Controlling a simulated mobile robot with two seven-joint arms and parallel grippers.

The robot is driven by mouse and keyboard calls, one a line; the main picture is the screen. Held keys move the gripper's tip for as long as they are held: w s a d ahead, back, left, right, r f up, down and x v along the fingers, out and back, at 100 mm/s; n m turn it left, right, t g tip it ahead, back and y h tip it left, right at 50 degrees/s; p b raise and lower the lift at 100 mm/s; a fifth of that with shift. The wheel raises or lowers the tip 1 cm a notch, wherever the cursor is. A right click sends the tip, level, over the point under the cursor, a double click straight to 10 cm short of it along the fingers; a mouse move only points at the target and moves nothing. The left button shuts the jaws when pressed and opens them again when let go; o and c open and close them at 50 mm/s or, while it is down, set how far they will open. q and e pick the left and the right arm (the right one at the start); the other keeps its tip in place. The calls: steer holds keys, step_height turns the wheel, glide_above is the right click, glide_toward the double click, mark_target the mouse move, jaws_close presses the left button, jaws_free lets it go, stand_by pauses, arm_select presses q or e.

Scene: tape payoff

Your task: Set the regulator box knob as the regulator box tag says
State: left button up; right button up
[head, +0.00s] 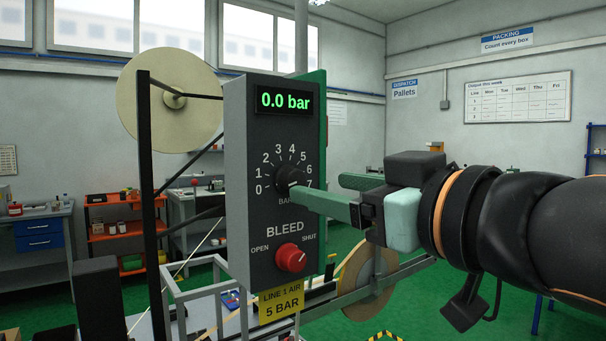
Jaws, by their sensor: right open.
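The grey regulator box (237,215) stands at the centre. Its display (285,101) reads 0.0 bar. The dark regulator box knob (287,176) sits within a scale from 0 to 7; a finger partly covers it, and I cannot tell its pointer setting surely. Below is a red bleed knob (291,258) between OPEN and SHUT. The yellow tag (281,304) under the box reads LINE 1 AIR, 5 BAR. My right gripper (318,187) comes from the right, open. One fingertip overlaps the knob's lower right; the other is right of the box. Contact is unclear. My left gripper is out of view.
A large pale tape reel (170,99) on a dark post stands left of the box. A second, brownish reel (369,281) is low behind my right arm. Benches and an orange shelf (113,228) are far left. Green floor shows open at right.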

mark_target(297, 181)
steer(key=p+x, duration=0.1)
steer(key=x, duration=0.5)
jaws_close()
stand_by(0.5)
